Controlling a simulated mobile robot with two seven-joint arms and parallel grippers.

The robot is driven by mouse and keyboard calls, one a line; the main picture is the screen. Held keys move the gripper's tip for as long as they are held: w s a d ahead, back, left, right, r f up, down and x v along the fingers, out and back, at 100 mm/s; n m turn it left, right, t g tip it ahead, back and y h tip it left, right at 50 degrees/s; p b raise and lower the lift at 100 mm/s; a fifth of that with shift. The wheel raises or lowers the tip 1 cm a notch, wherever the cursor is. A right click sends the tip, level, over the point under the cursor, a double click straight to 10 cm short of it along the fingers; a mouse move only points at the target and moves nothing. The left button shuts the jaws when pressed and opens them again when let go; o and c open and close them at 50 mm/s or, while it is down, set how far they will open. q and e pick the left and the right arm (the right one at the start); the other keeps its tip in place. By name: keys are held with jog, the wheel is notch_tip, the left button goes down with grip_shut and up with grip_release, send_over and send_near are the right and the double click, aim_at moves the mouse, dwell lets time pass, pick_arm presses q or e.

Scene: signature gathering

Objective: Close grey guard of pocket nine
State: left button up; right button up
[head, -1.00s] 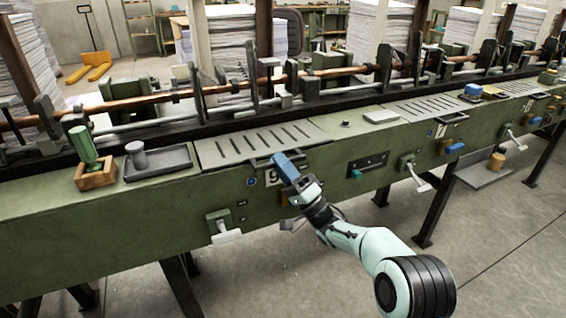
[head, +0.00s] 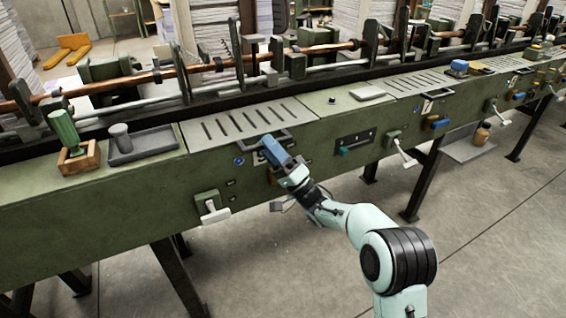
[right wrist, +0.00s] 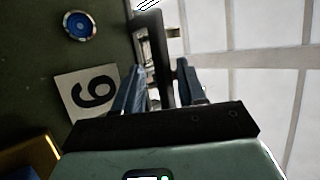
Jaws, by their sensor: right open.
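The grey slotted guard of pocket nine (head: 232,124) lies about flat on the top of the green machine bench. A dark bar handle (head: 284,143) is at its front edge. My right gripper (head: 268,142) is at this handle, above the bench's front face. In the right wrist view, the blue fingers of the gripper (right wrist: 160,82) are apart, with the dark handle bar (right wrist: 161,45) between them. Contact with the bar cannot be told. A "9" plate (right wrist: 92,92) is left of the fingers; the gripper mostly hides it in the head view. My left gripper is not in view.
White-handled levers (head: 213,207) stick out from the front face. Copper rods run behind. The floor in front is open.

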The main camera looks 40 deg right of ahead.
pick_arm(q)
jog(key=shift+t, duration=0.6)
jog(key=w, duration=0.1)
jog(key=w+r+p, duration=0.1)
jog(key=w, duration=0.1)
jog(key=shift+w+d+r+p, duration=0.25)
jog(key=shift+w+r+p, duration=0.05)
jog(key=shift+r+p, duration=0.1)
pick_arm(e)
jog(key=v, duration=1.2)
jog(key=shift+s+f, duration=0.3)
jog(key=shift+d, duration=0.1)
